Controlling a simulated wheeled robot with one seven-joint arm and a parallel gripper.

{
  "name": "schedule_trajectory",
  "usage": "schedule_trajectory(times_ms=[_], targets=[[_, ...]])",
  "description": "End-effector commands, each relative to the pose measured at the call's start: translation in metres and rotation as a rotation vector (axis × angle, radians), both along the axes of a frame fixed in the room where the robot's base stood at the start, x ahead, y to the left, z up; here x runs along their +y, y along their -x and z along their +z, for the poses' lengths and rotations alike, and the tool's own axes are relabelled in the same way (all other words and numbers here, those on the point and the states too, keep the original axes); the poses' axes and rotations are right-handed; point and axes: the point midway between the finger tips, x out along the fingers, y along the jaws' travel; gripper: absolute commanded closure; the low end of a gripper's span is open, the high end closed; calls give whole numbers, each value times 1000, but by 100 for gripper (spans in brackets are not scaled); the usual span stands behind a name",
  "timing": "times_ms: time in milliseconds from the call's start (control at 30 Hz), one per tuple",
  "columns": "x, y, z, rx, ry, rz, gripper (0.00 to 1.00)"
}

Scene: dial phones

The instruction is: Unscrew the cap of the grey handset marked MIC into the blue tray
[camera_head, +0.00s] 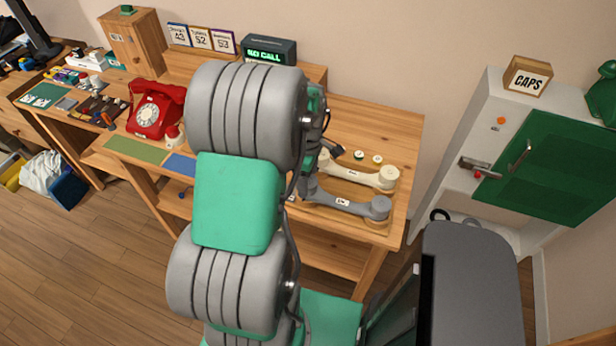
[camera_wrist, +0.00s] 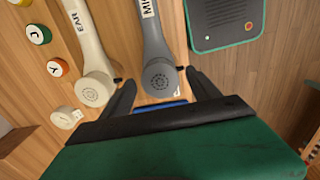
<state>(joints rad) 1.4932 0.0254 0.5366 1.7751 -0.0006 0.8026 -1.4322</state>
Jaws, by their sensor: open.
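The grey handset (camera_wrist: 154,42) marked MIC lies on the wooden bench in the wrist view, and its body also shows in the head view (camera_head: 345,204). Its round cap (camera_wrist: 158,80), with small holes, is at the near end. My gripper (camera_wrist: 160,78) is open, one finger on each side of that cap. I cannot tell whether either finger touches it. In the head view my arm hides most of the gripper. A flat blue area (camera_head: 180,165), perhaps the blue tray, shows left of my arm. A blue strip (camera_wrist: 160,106) shows between the finger bases; I cannot tell what it is.
A cream handset (camera_wrist: 92,45) marked EAR lies close left of the grey one. Small round caps (camera_wrist: 57,67) lie beyond it. A cabinet (camera_head: 485,120) is at right.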

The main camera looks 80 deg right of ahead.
Motion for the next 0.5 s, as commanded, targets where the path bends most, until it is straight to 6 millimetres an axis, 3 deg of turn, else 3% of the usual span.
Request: schedule_trajectory(times_ms=[233,500], targets=[[0,0,0,0,0,-476,29],[0,0,0,0,0,-538,29]])
